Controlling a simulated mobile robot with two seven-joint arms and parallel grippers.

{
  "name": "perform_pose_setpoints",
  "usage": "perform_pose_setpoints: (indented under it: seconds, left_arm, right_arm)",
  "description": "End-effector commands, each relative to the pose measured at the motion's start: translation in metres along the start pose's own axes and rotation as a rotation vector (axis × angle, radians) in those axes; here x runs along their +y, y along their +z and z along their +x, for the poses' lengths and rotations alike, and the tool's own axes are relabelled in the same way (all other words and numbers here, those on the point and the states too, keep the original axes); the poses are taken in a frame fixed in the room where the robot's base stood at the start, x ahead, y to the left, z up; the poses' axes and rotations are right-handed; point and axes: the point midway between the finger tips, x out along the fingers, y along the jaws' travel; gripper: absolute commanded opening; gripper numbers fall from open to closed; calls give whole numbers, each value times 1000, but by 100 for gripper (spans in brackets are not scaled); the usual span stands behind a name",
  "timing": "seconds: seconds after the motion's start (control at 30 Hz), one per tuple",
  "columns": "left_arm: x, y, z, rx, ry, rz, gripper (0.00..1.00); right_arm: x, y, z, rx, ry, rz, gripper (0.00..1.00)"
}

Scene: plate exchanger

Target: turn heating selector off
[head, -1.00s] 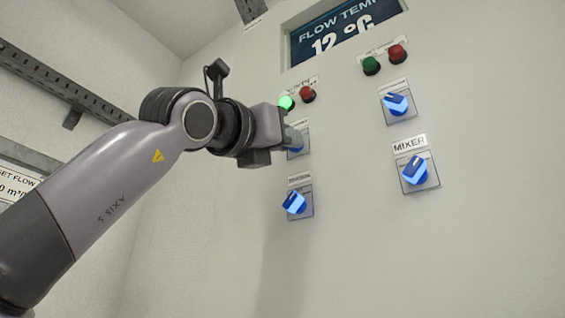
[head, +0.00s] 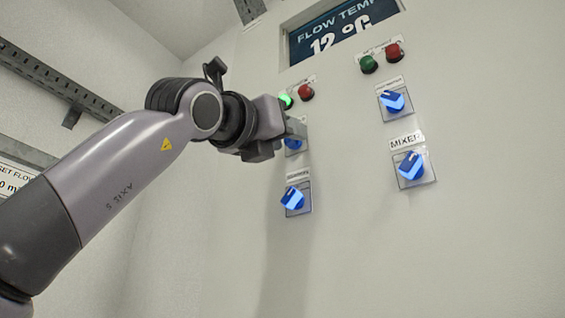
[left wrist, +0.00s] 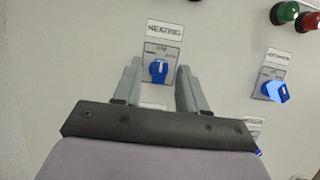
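The heating selector (left wrist: 158,70) is a blue knob with a light pointer mark on a grey plate under a HEATING label (left wrist: 164,30) in the left wrist view. Its pointer stands about upright. In the head view the knob (head: 293,144) is partly hidden by my left gripper (head: 296,130). In the left wrist view my left gripper (left wrist: 157,82) is open, with one finger on each side of the knob as seen by the camera. A gap shows between each finger and the knob. My right gripper is not in view.
Other blue selectors are on the panel: one below (head: 293,198), one at upper right (head: 392,101) and the MIXER selector (head: 411,166). A lit green lamp (head: 286,101) and a red lamp (head: 306,92) sit above the heating selector. The display (head: 340,30) reads 12 °C.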

Motion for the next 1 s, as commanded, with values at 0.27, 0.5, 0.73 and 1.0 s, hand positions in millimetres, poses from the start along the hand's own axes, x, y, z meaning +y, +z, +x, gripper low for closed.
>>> perform_pose_setpoints:
  seconds: [0.27, 0.5, 0.73, 1.0]
  left_arm:
    - [1, -2, -9, -1, 1, 1, 42]
    - [1, -4, -45, -3, 1, 2, 42]
    - [0, -1, -69, -1, -1, 0, 42]
    - [0, 0, -72, 0, 0, 0, 42]
  right_arm:
    - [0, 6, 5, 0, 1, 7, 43]
    - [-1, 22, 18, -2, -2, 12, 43]
    - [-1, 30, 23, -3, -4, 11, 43]
    - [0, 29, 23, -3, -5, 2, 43]
